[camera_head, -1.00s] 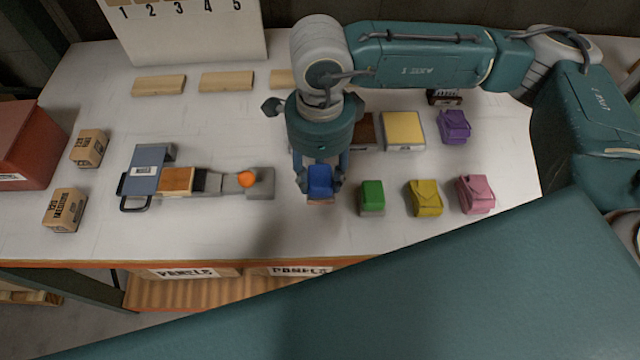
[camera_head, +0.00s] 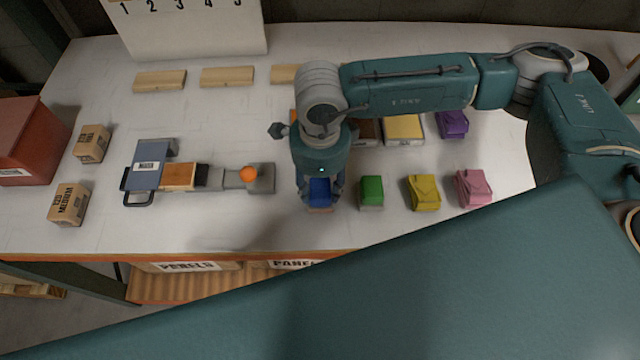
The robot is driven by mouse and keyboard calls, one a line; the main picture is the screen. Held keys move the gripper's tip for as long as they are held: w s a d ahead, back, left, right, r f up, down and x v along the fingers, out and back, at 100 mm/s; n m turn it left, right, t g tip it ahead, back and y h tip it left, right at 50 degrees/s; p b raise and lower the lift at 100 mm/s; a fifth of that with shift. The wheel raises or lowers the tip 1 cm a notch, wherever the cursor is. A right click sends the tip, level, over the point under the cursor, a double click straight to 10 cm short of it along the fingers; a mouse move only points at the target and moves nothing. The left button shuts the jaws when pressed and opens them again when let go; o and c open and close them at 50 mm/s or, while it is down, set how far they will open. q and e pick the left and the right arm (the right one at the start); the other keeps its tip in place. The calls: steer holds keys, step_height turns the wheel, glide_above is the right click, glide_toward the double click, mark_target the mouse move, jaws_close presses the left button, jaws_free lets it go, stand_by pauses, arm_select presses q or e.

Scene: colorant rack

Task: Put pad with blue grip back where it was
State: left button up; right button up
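The pad with the blue grip (camera_head: 319,192) is at the front middle of the white table, left of the green-grip pad (camera_head: 371,191). My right gripper (camera_head: 320,196) points down over it, with a finger at each side of the blue grip, and looks shut on it. The pad's base shows as a thin brownish edge under the grip. Its front edge lies about level with the green pad's front edge. I cannot tell whether it touches the table. My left gripper is not in view.
Yellow (camera_head: 423,192) and pink (camera_head: 473,188) pads continue the row rightward; a purple one (camera_head: 452,124) stands behind. A sander-like block tool (camera_head: 178,177) and an orange knob (camera_head: 248,174) lie left. Wooden strips (camera_head: 227,76) lie at the back.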

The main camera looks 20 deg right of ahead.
mark_target(320, 186)
steer(key=shift+o, duration=1.4)
steer(key=shift+r, duration=0.4)
step_height(320, 186, up, 12)
steer(key=b, duration=0.3)
steer(key=shift+f+b, duration=0.25)
steer(key=shift+b, duration=0.1)
steer(key=shift+r, duration=0.1)
